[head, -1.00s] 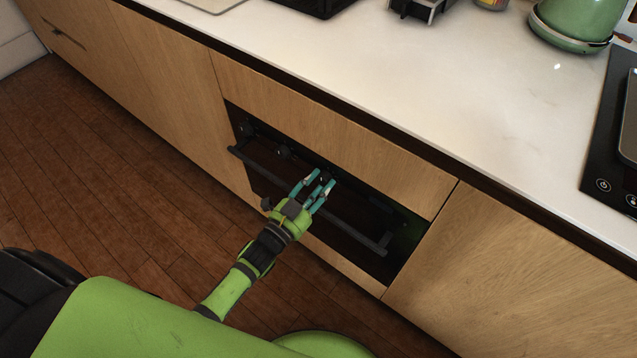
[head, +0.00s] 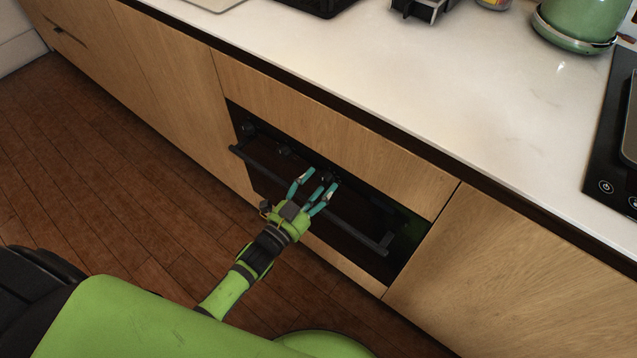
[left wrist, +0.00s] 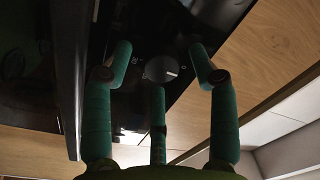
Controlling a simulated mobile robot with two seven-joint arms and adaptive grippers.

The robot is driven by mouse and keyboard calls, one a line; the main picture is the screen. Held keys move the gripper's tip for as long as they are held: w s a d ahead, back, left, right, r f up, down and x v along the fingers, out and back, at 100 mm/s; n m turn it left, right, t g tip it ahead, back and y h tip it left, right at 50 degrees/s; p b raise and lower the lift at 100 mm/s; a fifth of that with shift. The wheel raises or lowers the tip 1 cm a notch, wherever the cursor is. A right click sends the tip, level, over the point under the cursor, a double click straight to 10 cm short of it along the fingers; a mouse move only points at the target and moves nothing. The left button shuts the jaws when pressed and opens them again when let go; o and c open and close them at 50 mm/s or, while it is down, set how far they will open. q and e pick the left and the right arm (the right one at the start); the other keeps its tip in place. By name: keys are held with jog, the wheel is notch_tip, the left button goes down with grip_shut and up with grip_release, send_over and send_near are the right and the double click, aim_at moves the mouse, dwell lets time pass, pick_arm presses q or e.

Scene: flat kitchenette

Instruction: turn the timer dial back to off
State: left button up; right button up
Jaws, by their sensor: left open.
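The dark oven front (head: 262,178) is set into the wooden cabinets. A round dark dial (left wrist: 161,69) shows between my left fingers in the left wrist view, with a small light mark on its right side. The same dial (head: 328,178) is small and dark just past the fingertips in the head view. My left gripper (head: 318,181) has teal fingers spread open around the dial's position; it also shows in the left wrist view (left wrist: 160,65). I see gaps between the side fingers and the dial. The lower finger's tip lies close below it; contact is unclear.
The oven's bar handle (head: 365,237) runs below the dials, close to my left fingers. Two more knobs (head: 249,127) (head: 284,151) sit to the left. A white counter (head: 430,110) lies above, with a green kettle (head: 575,25) and a black cooktop (head: 612,160).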

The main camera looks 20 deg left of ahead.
pick_arm(q)
jog(key=v, duration=1.1)
jog(key=shift+a, duration=0.2)
pick_arm(e)
jog(key=shift+w, duration=0.15)
pick_arm(q)
jog(key=shift+s, duration=0.1)
jog(key=s+a+f+n+g+y+p, duration=0.1)
jog(key=s+f+n+g+y+p, duration=0.2)
jog(key=f, duration=0.6)
jog(key=s+a+f+n+g+y+p, duration=0.1)
jog(key=s+a+f+n+g+p, duration=0.1)
jog(key=s+f+g, duration=0.5)
jog(key=s+f+n+g+y+p, duration=0.1)
jog(key=s+f+n+g+p, duration=0.1)
jog(key=s+f, duration=0.4)
jog(key=s+f+n+g+p, duration=0.1)
jog(key=s+f+g, duration=0.3)
jog(key=s, duration=0.9)
jog(key=shift+s+a+f+n+g+y+p, duration=0.3)
jog(key=shift+s+a+f+n+y+p, duration=0.15)
jog(key=shift+f, duration=0.55)
pick_arm(e)
jog(key=s+r+g, duration=0.1)
jog(key=s+r, duration=0.2)
jog(key=r, duration=0.5)
jog(key=shift+s+r, duration=0.25)
jog(key=shift+s, duration=0.1)
pick_arm(q)
jog(key=shift+w, duration=0.1)
